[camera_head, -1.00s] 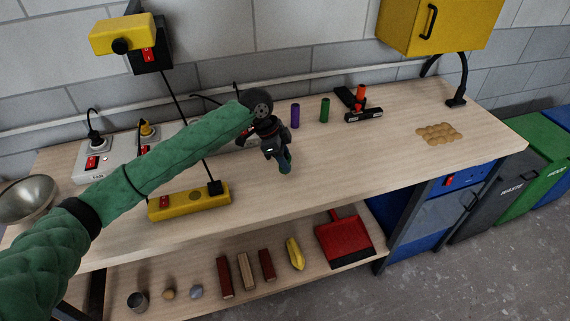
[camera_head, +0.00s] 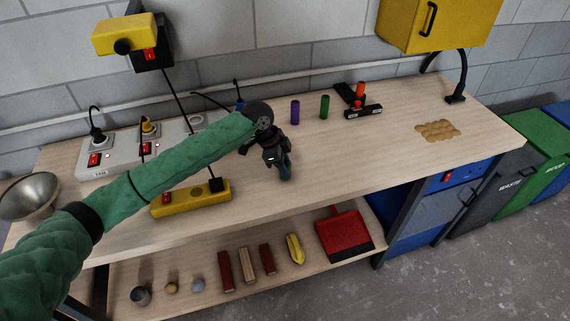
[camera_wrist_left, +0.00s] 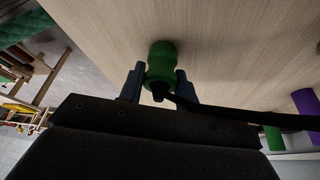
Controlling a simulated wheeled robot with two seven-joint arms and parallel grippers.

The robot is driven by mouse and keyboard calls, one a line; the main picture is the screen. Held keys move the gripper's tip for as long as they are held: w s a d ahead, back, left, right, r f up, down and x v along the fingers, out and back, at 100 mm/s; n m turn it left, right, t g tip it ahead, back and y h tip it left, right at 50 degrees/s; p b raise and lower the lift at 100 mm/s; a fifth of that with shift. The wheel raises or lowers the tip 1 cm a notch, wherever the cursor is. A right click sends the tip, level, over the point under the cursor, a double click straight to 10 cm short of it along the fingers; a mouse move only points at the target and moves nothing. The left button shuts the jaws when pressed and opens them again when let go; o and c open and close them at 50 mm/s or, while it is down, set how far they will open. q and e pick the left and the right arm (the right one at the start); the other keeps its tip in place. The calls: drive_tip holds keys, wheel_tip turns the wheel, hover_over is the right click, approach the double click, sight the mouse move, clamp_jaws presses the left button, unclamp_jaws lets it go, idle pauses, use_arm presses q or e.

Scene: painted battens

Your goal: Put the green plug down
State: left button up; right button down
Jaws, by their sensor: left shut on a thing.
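The green plug (camera_wrist_left: 161,66) is between the two fingers of my left gripper (camera_wrist_left: 158,85) in the left wrist view. The gripper is shut on it, and a dark cord runs off the plug to the right. The plug's far end is at or close to the wooden tabletop; I cannot tell whether it touches. In the head view my left gripper (camera_head: 283,172) points down over the middle of the workbench (camera_head: 350,160), and the plug is mostly hidden there by the fingers. My right gripper is not in view.
A yellow power strip (camera_head: 190,198) lies left of my gripper, and a white socket strip (camera_head: 115,160) behind it. A purple cylinder (camera_head: 295,112) and a green cylinder (camera_head: 325,107) stand behind. The bench right of my gripper is clear up to a tan patch (camera_head: 437,131).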

use_arm(q)
drive_tip(key=shift+f, duration=0.3)
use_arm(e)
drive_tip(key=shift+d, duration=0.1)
use_arm(q)
drive_tip(key=o, duration=1.1)
drive_tip(key=shift+c, duration=0.2)
drive_tip(key=shift+r, duration=0.6)
drive_tip(key=b+v, duration=0.3)
drive_tip(key=v, duration=0.9)
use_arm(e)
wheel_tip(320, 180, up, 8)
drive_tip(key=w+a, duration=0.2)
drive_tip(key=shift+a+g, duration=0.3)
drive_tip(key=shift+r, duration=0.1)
